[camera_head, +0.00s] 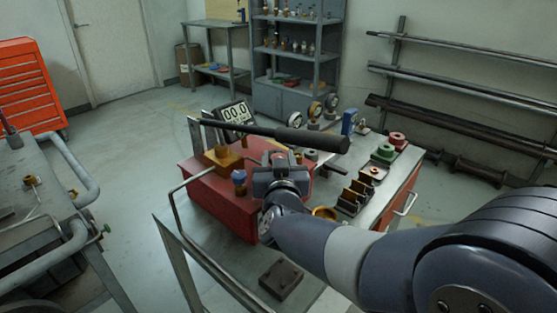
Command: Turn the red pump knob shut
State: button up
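A red pump box (212,196) stands on the grey table, with a brass-coloured block (222,158) on top. A long black lever (265,130) with a thick grip at its right end runs above it. A small blue-grey knob-like fitting (239,178) sits on the pump's near side. I cannot make out a red knob clearly; my gripper and wrist may hide it. My gripper (279,162) is over the pump's right part, just below the lever in the picture. Its fingertips are hidden, so I cannot tell whether it is open or touching anything.
Gauges, a green spool (384,152), a red spool (397,139) and a dark rack (355,196) crowd the table's right side. A dark block (281,279) lies in front. Another bench (60,190) stands left.

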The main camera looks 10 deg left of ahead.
jog(key=shift+o, duration=1.4)
jog(key=p+v, duration=0.1)
jog(key=v, duration=0.9)
jog(key=shift+s, duration=0.4)
jog(key=shift+w, duration=0.1)
jog(key=b+x, duration=0.1)
jog(key=x, duration=0.9)
jog(key=shift+w+f, duration=0.1)
jog(key=shift+w, duration=0.3)
jog(key=shift+s, duration=0.1)
jog(key=shift+s, duration=0.1)
